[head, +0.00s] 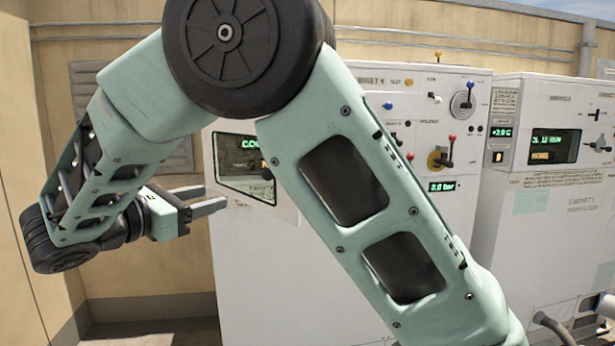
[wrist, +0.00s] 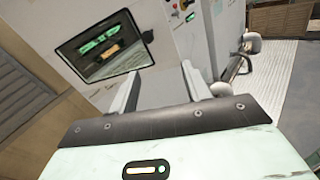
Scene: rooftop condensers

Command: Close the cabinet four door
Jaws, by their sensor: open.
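The cabinet four (head: 250,265) is a white box with a "CABINET 4" label on its upper front, in the middle of the head view. A dark display with green text (head: 243,165) sits on its left part, with a small black knob beside it. My arm crosses in front and hides much of the cabinet's middle. I cannot tell the door's edges or how far it stands open. My gripper (head: 212,198) is open and empty, left of the cabinet with its fingers pointing right. In the wrist view, the open fingers (wrist: 158,78) point towards the white front below the display (wrist: 103,47).
Coloured levers and knobs (head: 440,157) fill the cabinet's upper right. Another white cabinet (head: 545,240) with its own display stands to the right. A tan wall (head: 120,270) with a louvred vent is behind. Pipe fittings (wrist: 250,42) and pale grating (wrist: 285,85) show at right in the wrist view.

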